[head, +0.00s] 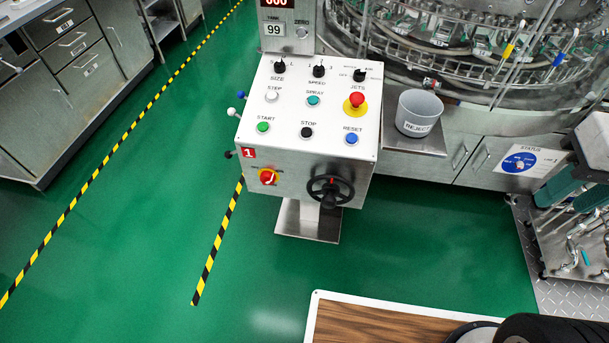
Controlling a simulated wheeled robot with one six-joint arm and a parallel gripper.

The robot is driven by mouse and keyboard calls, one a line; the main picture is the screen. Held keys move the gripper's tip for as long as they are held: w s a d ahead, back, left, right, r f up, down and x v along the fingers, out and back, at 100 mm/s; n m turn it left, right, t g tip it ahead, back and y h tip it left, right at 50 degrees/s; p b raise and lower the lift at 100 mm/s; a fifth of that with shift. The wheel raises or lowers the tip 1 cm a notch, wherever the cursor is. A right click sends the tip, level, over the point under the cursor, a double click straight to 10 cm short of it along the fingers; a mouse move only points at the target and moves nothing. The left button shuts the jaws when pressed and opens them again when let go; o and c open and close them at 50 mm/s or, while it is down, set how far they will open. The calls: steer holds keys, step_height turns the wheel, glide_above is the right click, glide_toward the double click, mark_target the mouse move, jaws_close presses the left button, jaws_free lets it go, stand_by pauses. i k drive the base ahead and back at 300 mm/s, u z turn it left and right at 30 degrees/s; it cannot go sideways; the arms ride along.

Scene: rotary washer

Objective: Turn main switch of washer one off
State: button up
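The control console of washer one (315,112) stands at the upper middle in the head view, with a red label reading 1 (249,153) on its front left. The main switch (268,177) is a red rotary knob on a yellow plate, low on the console's front face beside that label. A pale mark on the knob looks tilted from upright, but its lettering is too small to read. My gripper is not in view. A dark part of my arm shows at the bottom right corner, well apart from the console.
A black handwheel (331,191) sits right of the switch. A red emergency button (356,104) and several coloured buttons are on the console top. A grey REJECT cup (418,112) stands on a side shelf. Green floor (130,240) is open in front and left, past a striped line (217,245).

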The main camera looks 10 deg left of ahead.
mark_target(266, 177)
steer(key=u, duration=0.15)
steer(key=i, duration=0.2)
steer(key=u, duration=1.05)
